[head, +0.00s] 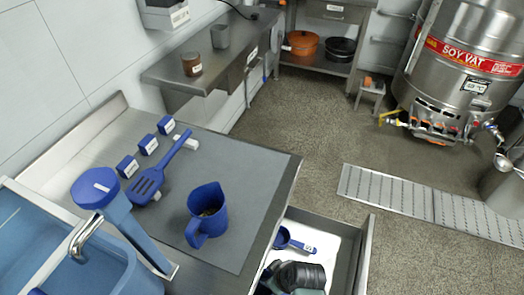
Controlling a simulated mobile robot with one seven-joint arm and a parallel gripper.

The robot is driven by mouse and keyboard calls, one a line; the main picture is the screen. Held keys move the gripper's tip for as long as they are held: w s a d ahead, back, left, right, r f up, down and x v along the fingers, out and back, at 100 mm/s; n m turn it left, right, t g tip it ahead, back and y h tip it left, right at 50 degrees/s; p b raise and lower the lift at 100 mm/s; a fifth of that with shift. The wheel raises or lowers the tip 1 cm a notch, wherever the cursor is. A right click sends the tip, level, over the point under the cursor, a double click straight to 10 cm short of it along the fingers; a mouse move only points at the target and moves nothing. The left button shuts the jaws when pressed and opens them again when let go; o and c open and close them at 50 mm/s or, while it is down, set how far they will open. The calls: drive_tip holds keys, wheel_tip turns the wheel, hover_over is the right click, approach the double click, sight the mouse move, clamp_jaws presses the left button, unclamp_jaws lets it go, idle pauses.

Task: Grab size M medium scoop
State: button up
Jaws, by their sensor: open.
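A blue scoop (283,238) with a white label on its handle lies in the open drawer at the lower middle of the head view. Its label is too small to read, so I cannot tell its size. Three small blue blocks with white labels, at the near left (127,167), middle (148,145) and far right (166,125), stand in a row on the counter; their lettering is also unreadable.
A blue jug (207,213) and a blue slotted turner (150,183) are on the steel counter (262,172). A blue basin (75,275) is at lower left. Floor (330,140) beyond is clear.

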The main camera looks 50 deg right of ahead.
drive_tip(key=shift+f, duration=0.1)
clamp_jaws()
idle(1.4)
